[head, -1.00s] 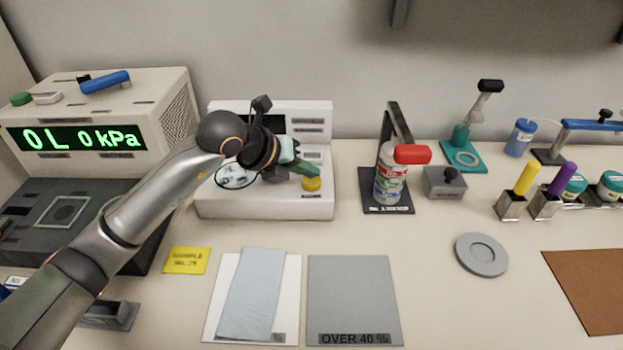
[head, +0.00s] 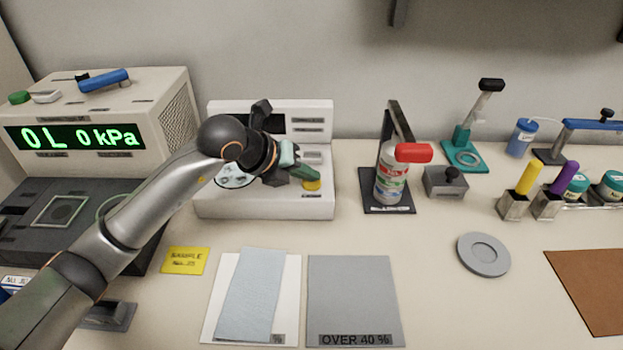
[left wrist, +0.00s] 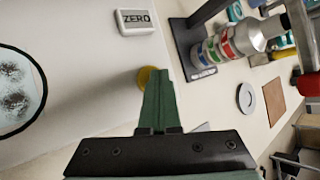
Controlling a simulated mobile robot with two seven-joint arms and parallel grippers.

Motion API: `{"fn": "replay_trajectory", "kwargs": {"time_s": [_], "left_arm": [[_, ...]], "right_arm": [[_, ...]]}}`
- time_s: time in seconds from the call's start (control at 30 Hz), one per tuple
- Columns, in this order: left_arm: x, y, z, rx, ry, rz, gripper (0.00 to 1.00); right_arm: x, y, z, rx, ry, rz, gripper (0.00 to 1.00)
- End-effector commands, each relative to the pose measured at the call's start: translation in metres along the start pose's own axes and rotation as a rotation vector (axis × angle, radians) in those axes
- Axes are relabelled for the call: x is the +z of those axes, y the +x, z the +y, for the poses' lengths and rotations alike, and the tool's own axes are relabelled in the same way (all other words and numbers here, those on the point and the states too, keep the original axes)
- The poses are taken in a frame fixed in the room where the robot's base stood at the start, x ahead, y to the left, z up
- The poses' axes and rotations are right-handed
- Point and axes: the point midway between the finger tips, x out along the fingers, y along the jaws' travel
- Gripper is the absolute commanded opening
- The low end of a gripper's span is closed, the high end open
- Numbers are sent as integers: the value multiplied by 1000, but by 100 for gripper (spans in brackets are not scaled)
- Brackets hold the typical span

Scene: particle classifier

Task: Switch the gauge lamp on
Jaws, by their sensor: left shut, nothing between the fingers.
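The white instrument (head: 270,205) stands at the back centre. A round yellow button (head: 312,185) sits on its front right; the label below it is too small to read. A round speckled disc view (head: 235,176) is on its left, partly behind my arm. My left gripper (head: 317,175) is shut and empty, its green fingertips right over the yellow button. In the left wrist view the fingertips (left wrist: 156,72) overlap the yellow button (left wrist: 146,78); I cannot tell whether they touch or press it. A lit lamp cannot be made out. My right gripper is out of view.
A white ZERO key (left wrist: 136,20) is near the button. The grey mat (head: 355,295) in front is bare.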

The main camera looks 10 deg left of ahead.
Motion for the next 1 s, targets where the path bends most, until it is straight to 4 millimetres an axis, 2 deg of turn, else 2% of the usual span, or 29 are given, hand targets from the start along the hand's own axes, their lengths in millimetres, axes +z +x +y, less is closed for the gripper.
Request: {"fn": "replay_trajectory", "kwargs": {"time_s": [0.67,1.0], "left_arm": [[-4,4,3,3,-1,5,0],[5,-8,-6,3,0,4,0]], "right_arm": [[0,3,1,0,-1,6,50],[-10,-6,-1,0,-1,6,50]]}}
